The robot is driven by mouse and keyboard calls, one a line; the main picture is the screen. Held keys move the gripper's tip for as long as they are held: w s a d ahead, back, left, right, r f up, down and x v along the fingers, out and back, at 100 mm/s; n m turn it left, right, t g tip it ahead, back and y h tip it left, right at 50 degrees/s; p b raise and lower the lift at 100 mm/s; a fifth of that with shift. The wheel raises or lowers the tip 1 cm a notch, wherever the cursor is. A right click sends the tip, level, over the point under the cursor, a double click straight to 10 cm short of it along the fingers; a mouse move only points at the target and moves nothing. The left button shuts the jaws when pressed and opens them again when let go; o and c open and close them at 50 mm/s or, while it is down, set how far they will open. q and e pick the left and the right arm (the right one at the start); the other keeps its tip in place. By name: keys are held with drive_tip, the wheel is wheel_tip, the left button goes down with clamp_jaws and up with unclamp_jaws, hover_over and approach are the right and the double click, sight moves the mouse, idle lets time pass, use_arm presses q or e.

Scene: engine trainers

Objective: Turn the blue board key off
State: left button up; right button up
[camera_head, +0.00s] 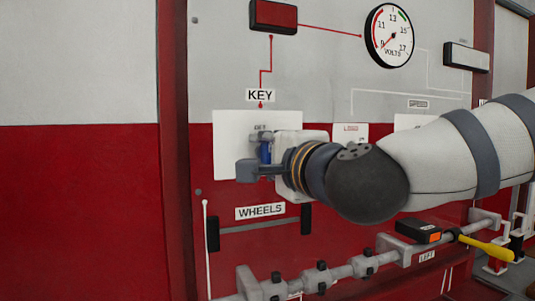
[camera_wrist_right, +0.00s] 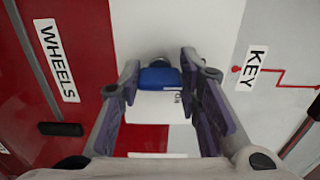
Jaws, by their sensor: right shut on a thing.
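The blue key (camera_head: 265,151) sits on a white panel (camera_head: 228,137) under the KEY label (camera_head: 259,95) on the red and grey board. Small lettering shows above the key in the head view, too small to read surely. My right gripper (camera_head: 256,153) reaches in from the right and is shut on the key. In the right wrist view, the blue key (camera_wrist_right: 159,78) sits between the fingertips of my right gripper (camera_wrist_right: 158,73), and an ON label (camera_wrist_right: 178,98) shows beside it. The gripper hides part of the panel. My left gripper is not in view.
A voltmeter dial (camera_head: 388,36) and a dark red lamp box (camera_head: 273,16) are above. A WHEELS label (camera_head: 260,212) is below the key. A rail with clamps (camera_head: 312,280) and a yellow-handled tool (camera_head: 487,249) stick out lower down. The left wall is bare.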

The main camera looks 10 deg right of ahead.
drive_tip(key=o, duration=0.8)
drive_tip(key=shift+d+r, duration=0.1)
drive_tip(key=shift+r, duration=0.05)
drive_tip(key=shift+c, duration=0.2)
drive_tip(key=o, duration=0.4)
drive_tip(key=shift+w, duration=0.15)
drive_tip(key=s, duration=0.3)
drive_tip(key=s+d, duration=0.1)
drive_tip(key=s, duration=0.3)
drive_tip(key=shift+s+d, duration=0.2)
drive_tip(key=shift+s, duration=0.05)
